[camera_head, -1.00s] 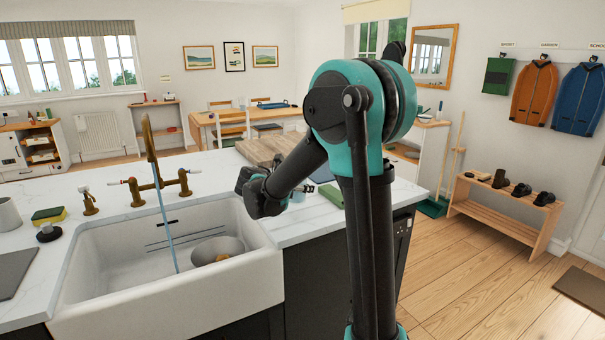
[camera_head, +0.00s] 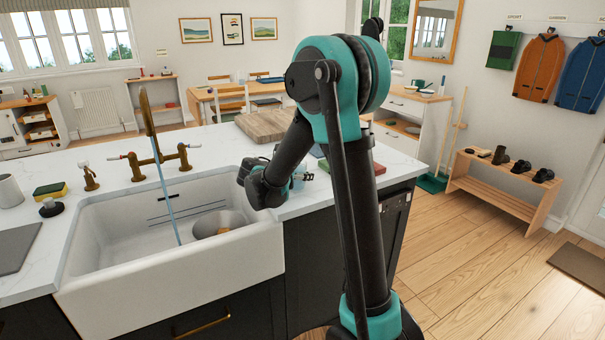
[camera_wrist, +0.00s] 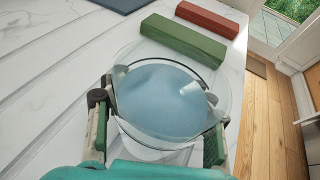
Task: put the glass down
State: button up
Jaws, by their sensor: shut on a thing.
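My gripper (camera_wrist: 160,112) is shut on a clear glass (camera_wrist: 165,145), with one finger on each side of it. In the wrist view I look down into the glass, and its inside looks pale blue. In the head view my gripper (camera_head: 262,188) is over the worktop's front edge, right of the sink. Part of the glass (camera_head: 298,179) shows just right of it, the rest hidden by my arm. White marbled worktop (camera_wrist: 50,75) lies under and around the glass. I cannot tell whether the glass touches it.
A green block (camera_wrist: 183,40) and a red block (camera_wrist: 208,17) lie just beyond the glass. The worktop's edge drops to the wooden floor (camera_wrist: 262,120) on the right. The sink (camera_head: 120,235) is left of my gripper. A wooden board (camera_head: 262,123) lies farther back.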

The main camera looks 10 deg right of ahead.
jog(key=o, duration=1.5)
jog(key=shift+c, duration=0.2)
jog(key=shift+s+a+r, duration=0.1)
jog(key=shift+a+r, duration=0.05)
jog(key=v, duration=1.1)
jog(key=shift+s+a+r, duration=0.15)
jog(key=shift+s+a, duration=0.05)
